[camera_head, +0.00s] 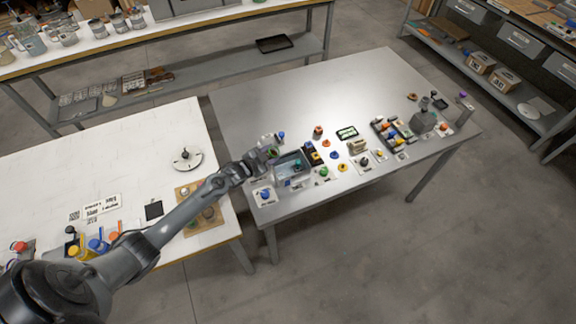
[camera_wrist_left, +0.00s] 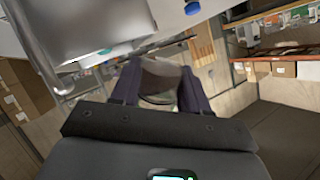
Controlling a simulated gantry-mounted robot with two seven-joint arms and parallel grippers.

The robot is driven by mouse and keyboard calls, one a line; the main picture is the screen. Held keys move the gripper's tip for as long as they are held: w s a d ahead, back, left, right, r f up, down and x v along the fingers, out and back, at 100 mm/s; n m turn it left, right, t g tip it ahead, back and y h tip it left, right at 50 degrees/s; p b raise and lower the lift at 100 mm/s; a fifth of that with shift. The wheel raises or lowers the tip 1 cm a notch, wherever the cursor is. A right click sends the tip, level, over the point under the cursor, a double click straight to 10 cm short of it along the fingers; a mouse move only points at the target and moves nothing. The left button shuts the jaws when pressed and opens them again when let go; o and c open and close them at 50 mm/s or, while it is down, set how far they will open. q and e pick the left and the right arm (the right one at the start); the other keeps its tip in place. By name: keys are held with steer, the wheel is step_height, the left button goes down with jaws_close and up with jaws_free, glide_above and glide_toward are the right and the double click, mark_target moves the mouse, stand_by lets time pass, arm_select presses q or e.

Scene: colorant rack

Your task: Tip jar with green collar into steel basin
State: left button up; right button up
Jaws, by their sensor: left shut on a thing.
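My left gripper (camera_head: 266,153) is over the front left part of the steel table, just left of the basin. In the left wrist view the gripper (camera_wrist_left: 160,88) is shut on a greyish, see-through jar (camera_wrist_left: 160,74), with a little green showing low between the fingers. The jar looks tilted there; its contents are unclear. The steel basin (camera_head: 288,160) is a small rectangular box with a bluish-grey inside, close to the gripper's right. A shiny metal surface with a rounded rim (camera_wrist_left: 85,30) fills the wrist view's upper left; I cannot tell if it is the basin.
A blue-capped jar (camera_head: 265,193) stands in front of the basin's left side. Several small coloured containers and a tray of bottles (camera_head: 395,131) line the table's front edge to the right. The steel table (camera_head: 290,88) is clear behind them.

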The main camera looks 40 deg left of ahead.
arm_select(q)
steer(key=shift+w+r, duration=0.1)
steer(key=shift+d, duration=0.1)
steer(key=shift+w+d+r+m, duration=0.1)
steer(key=shift+d+m, duration=0.1)
steer(key=shift+m, duration=0.1)
stand_by(0.3)
steer(key=shift+r+y, duration=0.1)
steer(key=shift+y, duration=0.3)
steer(key=shift+m, duration=0.3)
steer(key=shift+d+g+p, duration=0.1)
steer(key=shift+g+p, duration=0.2)
